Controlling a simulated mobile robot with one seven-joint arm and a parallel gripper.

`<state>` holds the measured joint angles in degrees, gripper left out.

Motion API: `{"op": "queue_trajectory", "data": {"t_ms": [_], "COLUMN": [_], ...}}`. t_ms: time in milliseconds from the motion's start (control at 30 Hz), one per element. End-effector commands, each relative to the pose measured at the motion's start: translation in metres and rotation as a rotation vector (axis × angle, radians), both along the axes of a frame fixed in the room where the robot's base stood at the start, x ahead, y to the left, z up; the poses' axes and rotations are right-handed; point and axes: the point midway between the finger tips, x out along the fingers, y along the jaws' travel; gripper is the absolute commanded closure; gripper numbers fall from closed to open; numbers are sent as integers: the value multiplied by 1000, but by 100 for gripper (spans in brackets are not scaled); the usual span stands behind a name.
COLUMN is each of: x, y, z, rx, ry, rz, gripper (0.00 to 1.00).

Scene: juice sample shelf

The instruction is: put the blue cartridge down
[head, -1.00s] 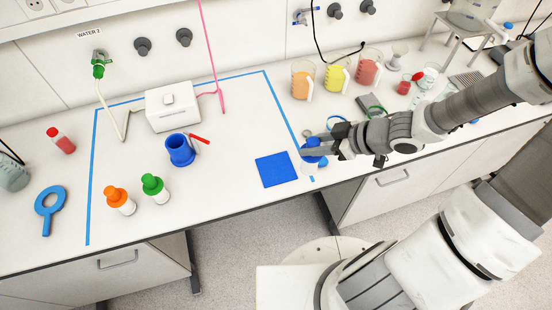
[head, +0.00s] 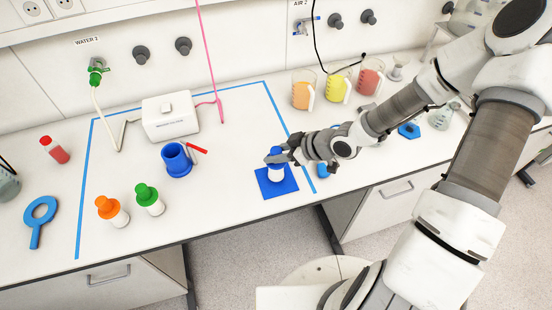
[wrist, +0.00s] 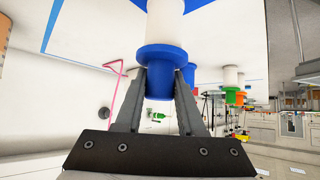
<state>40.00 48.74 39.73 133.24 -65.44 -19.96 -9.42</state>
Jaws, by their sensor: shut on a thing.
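The blue cartridge (head: 276,174) has a white body and a blue cap. My gripper (head: 281,156) is shut on its cap, and the cartridge looks upright. In the head view it is over the blue square mat (head: 264,189); I cannot tell whether its base touches the mat. In the wrist view both fingers (wrist: 160,88) press the cap from either side below the wide blue rim of the cartridge (wrist: 165,58). The cartridge's far end is cut off at the top of that view, where part of the mat (wrist: 207,12) shows.
An orange-capped (head: 112,211) and a green-capped cartridge (head: 150,198) stand to the left. A blue cup (head: 177,162) with a red handle and a white box (head: 170,117) stand inside the blue tape. Beakers (head: 338,88) stand behind. The bench's front edge is close to the mat.

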Motion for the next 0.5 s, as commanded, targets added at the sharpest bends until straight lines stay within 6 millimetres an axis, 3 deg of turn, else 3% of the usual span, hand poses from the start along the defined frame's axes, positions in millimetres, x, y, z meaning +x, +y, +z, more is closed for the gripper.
{"op": "queue_trajectory", "data": {"t_ms": [100, 500], "x": [0, 0], "y": [1, 0], "z": [-15, -20], "rx": [0, 1], "ry": [0, -1], "rz": [2, 1], "gripper": [100, 100]}}
